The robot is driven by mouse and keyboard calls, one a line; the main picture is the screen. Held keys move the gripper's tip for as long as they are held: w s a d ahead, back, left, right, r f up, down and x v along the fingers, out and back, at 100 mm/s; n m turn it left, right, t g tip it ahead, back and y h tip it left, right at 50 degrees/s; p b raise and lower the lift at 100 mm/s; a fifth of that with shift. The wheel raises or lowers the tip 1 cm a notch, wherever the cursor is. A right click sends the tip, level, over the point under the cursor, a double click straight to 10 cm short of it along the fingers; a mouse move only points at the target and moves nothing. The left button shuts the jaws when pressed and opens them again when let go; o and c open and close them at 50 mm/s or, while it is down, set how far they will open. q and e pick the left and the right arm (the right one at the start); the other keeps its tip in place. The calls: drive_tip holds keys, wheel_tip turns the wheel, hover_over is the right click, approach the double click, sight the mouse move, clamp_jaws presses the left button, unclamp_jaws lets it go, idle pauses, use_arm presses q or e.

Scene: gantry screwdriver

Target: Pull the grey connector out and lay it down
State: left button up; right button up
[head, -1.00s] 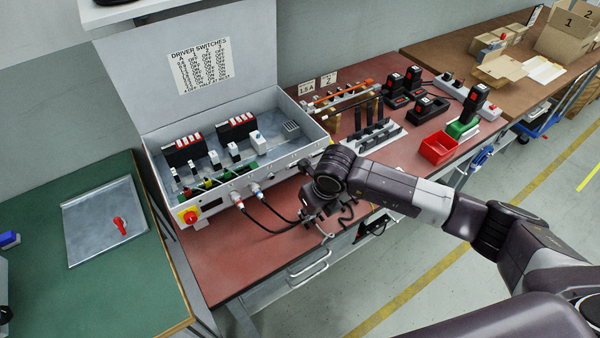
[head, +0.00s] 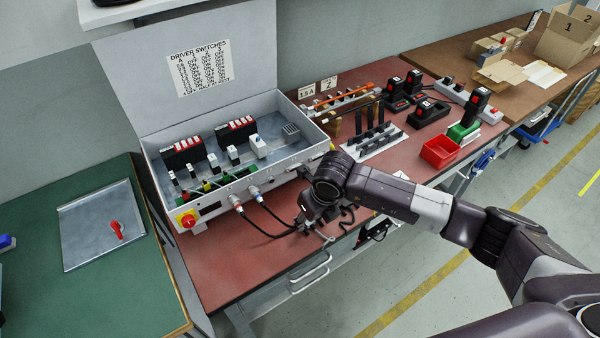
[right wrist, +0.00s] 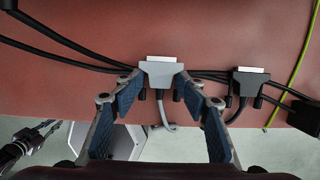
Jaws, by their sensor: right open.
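In the right wrist view, a grey connector (right wrist: 160,71) with a pale metal face lies over the red-brown bench top, its face pointing away from my gripper. A grey cable curves back from it between my fingers. My right gripper (right wrist: 160,80) is open, with one fingertip at each side of the connector's body; I cannot tell whether they touch it. A second, darker connector (right wrist: 247,82) lies to the right, outside the fingers. In the head view my right gripper (head: 312,222) is low at the bench's front edge, and my wrist hides the connector. My left gripper is not in view.
An open grey control box (head: 215,198) stands left of my right gripper, with two black-cabled plugs in its front. Black cables (right wrist: 75,45) cross the bench. A red bin (head: 440,152) and a tool rack (head: 370,148) stand behind my arm. Bare bench (head: 225,265) lies front left.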

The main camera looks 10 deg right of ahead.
drive_tip(key=shift+s, duration=0.1)
drive_tip(key=v, duration=1.2)
